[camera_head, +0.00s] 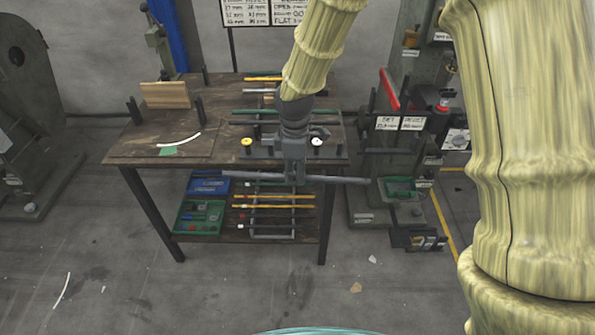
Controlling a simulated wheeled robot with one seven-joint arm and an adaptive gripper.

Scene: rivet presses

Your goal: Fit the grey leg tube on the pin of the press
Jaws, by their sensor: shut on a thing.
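The grey leg tube (338,179) lies crosswise in my gripper (295,177), held in front of the workbench's front edge. The gripper points down and is shut around the tube near its middle. The tube's right end reaches toward the press (390,192) and stays apart from it in the picture. The press stands right of the bench, with two white label cards (400,123) on it. A dark horizontal bar shows below the cards; I cannot tell whether it is the pin.
The wooden workbench (130,150) carries a wooden block (166,95), a white curved strip (180,140) and several tubes on a rack. Its lower shelf holds a blue bin (208,184), a green bin (199,217) and coloured tubes. Another machine (28,110) stands left. Floor in front is mostly clear.

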